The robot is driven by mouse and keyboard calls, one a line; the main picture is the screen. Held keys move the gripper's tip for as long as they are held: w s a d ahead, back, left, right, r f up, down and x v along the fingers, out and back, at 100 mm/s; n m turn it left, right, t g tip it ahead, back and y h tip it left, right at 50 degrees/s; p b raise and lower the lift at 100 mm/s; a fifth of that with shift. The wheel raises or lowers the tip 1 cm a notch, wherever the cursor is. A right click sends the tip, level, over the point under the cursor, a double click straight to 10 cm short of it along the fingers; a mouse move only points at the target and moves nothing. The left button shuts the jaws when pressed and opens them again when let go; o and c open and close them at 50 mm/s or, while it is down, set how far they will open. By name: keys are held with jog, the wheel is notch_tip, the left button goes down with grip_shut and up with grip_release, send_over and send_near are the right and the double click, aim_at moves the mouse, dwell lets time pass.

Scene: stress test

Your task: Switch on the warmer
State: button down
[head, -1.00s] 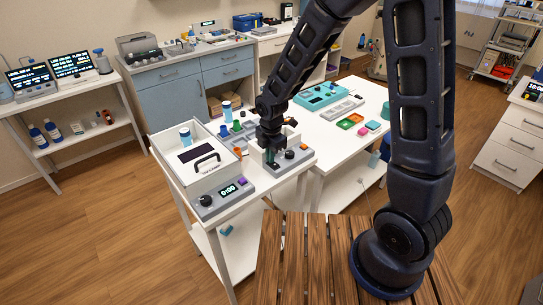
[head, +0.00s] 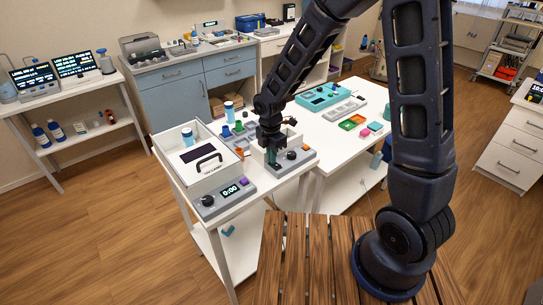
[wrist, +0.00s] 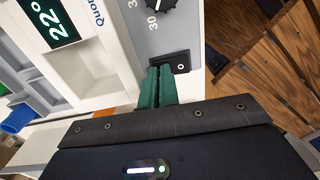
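The warmer is a white unit with a grey panel (wrist: 185,35), a display reading about 22° (wrist: 50,17) and a black dial (wrist: 152,4) with marks around it. Its black switch (wrist: 181,68) has a circle mark at its visible end. My gripper (wrist: 158,72) has its two green fingers closed together with nothing seen between them. The fingertips are at the switch's left end and hide part of it; I cannot tell if they touch. In the head view my gripper (head: 272,158) points down at the warmer (head: 294,164), which is partly hidden behind it.
A white box with a handle (head: 208,163) and a timer panel (head: 227,192) stands left of the warmer on the white table. Cups and small parts sit behind.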

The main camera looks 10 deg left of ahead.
jog(key=shift+s+d+f, duration=0.4)
jog(key=shift+s+d, duration=0.2)
jog(key=shift+d, duration=0.05)
jog(key=shift+r, duration=0.1)
notch_tip(320, 180, up, 14)
jog(key=w+a, duration=0.2)
jog(key=w+d+r+m+t, duration=0.1)
jog(key=w+d+r+m, duration=0.1)
jog(key=d+r+m, duration=0.45)
jog(key=s+d+r+m+t, duration=0.1)
jog(key=s+d+r+m, duration=0.1)
jog(key=d+m, duration=0.4)
jog(key=s+d+r+m+t, duration=0.1)
jog(key=s+d+r+m, duration=0.2)
jog(key=d, duration=1.1)
jog(key=s+d+r+m+t, duration=0.2)
jog(key=s+d+m, duration=0.4)
jog(key=d+m, duration=0.3)
jog(key=shift+s+d+r+m, duration=0.15)
jog(key=shift+d+r+m, duration=0.25)
jog(key=shift+m, duration=0.85)
